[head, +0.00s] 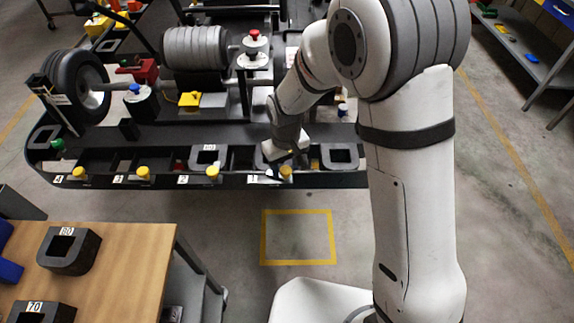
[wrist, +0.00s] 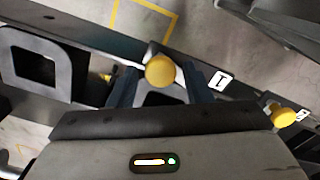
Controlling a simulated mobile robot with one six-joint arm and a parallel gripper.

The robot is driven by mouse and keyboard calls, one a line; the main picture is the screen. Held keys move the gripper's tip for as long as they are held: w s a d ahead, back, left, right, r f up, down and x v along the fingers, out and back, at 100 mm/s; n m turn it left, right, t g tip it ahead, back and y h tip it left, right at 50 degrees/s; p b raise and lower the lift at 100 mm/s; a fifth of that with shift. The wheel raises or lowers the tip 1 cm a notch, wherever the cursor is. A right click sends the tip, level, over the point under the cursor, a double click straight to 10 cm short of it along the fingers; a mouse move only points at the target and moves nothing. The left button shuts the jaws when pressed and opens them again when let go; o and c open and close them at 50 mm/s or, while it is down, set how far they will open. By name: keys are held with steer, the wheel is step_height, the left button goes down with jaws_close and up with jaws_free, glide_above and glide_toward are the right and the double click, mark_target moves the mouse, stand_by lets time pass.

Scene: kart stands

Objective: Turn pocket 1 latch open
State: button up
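The pocket 1 latch is a yellow round knob (head: 286,172) on the front rail of the dark kart, right of the white 1 label (head: 252,180). In the wrist view the yellow knob (wrist: 160,71) is near the middle, beside the 1 label (wrist: 220,80). My gripper (head: 287,156) is down at the pocket, just behind the knob. In the wrist view my gripper's fingers (wrist: 161,84) are spread, one on each side of the knob, with gaps. The gripper body hides most of pocket 1.
Other yellow knobs mark pocket 2 (head: 212,172), pocket 3 (head: 143,172) and pocket 4 (head: 79,172). A dark block (head: 340,156) sits right of my gripper. A wooden table (head: 135,262) with dark blocks stands front left. The floor before the kart is clear.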

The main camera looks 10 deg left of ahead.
mark_target(286, 169)
steer(key=c, duration=0.8)
steer(key=shift+o, duration=0.2)
steer(key=shift+f+n+b, duration=0.15)
steer(key=shift+n+b, duration=0.7)
steer(key=shift+n, duration=0.15)
steer(key=shift+n+b, duration=0.3)
steer(key=shift+n, duration=0.5)
steer(key=o, duration=1)
steer(key=shift+c, duration=0.2)
steer(key=shift+r, duration=0.25)
step_height(286, 169, up, 8)
steer(key=shift+f+b, duration=0.15)
steer(key=shift+b, duration=0.25)
